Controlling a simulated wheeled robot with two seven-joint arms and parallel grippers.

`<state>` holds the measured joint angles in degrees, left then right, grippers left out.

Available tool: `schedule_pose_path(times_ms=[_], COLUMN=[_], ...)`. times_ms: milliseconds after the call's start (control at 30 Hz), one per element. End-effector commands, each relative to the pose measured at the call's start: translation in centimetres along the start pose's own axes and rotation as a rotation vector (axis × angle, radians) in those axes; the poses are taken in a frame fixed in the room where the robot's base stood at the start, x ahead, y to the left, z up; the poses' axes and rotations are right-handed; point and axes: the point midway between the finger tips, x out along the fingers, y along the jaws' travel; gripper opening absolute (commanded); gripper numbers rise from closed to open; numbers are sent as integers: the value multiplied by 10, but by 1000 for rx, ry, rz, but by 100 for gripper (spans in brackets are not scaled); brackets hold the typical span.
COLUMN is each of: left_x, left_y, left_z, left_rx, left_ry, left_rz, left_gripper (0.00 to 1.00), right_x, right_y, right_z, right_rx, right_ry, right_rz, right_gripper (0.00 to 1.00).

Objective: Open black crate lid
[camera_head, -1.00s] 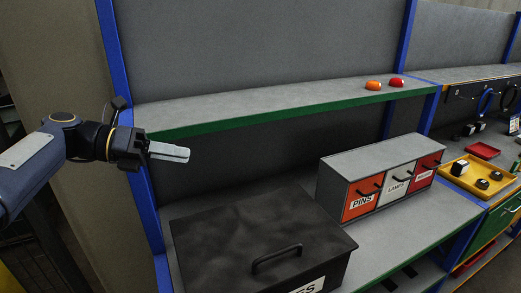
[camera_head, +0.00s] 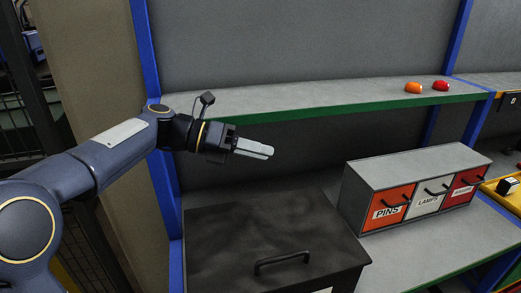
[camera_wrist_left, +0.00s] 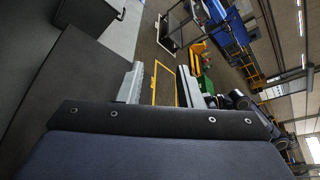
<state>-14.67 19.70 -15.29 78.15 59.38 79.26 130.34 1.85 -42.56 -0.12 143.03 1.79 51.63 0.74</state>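The black crate (camera_head: 225,245) stands on the lower shelf with its lid shut flat. Its lid handle (camera_head: 282,258), a dark bar, lies near the lid's front edge. My left gripper (camera_head: 270,151) hangs above the back part of the lid, clear of it and higher than the handle, fingers pointing right. In the left wrist view its two fingers stand apart with nothing between them (camera_wrist_left: 160,88). My right gripper is in neither view.
The green-edged upper shelf (camera_head: 340,108) runs just behind my left gripper and bears an orange dome (camera_head: 413,88) and a red dome (camera_head: 440,85). A drawer unit (camera_head: 415,165) stands right of the crate. A blue post (camera_head: 160,110) rises behind my left arm.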

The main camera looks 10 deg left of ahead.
Motion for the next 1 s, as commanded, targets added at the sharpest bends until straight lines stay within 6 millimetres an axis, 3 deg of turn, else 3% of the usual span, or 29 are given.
schedule_pose_path(times_ms=[367,600,1000], left_x=[7,7,7], left_y=[0,0,0], left_z=[0,0,0], left_rx=[0,0,0], left_ry=[0,0,0], left_rz=[0,0,0], left_gripper=[31,0,0], right_x=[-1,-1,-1], right_y=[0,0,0], right_z=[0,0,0], right_rx=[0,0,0], right_ry=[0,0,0], right_rz=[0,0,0], right_gripper=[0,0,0])
